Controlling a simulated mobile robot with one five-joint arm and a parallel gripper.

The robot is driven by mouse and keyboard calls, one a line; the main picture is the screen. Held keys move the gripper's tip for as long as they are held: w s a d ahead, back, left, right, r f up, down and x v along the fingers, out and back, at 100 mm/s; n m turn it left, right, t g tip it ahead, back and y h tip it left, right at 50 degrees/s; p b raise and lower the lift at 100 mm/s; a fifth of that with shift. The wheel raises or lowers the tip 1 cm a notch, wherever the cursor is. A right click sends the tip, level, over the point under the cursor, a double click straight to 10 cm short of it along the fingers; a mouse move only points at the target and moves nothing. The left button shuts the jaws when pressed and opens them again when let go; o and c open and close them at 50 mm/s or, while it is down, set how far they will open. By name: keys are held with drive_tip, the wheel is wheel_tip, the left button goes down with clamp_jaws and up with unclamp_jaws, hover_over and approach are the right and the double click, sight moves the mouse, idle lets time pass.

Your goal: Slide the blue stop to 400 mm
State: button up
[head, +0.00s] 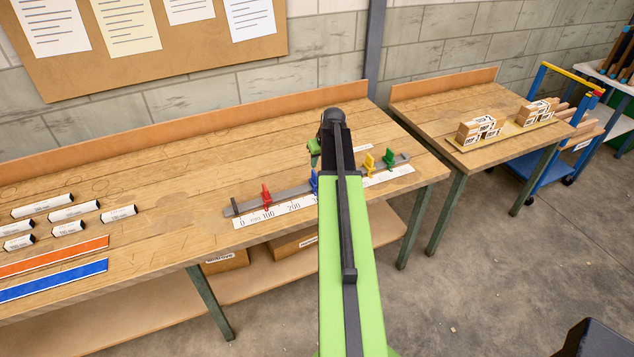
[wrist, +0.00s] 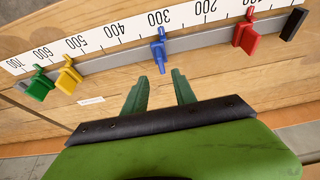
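The blue stop (wrist: 158,52) sits on the grey rail (wrist: 200,41) near the 300 mark of the white scale (wrist: 135,28). In the wrist view the numbers rise to the left, and 400 is left of the stop. In the head view the blue stop (head: 315,183) is partly hidden by my arm. My gripper (wrist: 158,77) is open and empty. Its two green fingers point at the rail, one to each side of the blue stop, with their tips short of it in the picture. In the head view only part of my gripper (head: 314,152) shows.
A red stop (wrist: 246,35) stands nearer the zero end. A yellow stop (wrist: 68,76) and a green stop (wrist: 40,86) stand between about 500 and 700. A black end block (wrist: 293,23) closes the rail. Labelled blocks (head: 73,212) lie far left on the bench.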

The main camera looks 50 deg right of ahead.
sight(315, 175)
drive_tip(key=b+x, duration=0.9)
drive_tip(key=x, duration=0.2)
drive_tip(key=shift+f, duration=0.3)
drive_tip(key=shift+w+r, duration=0.1)
clamp_jaws()
idle(0.6)
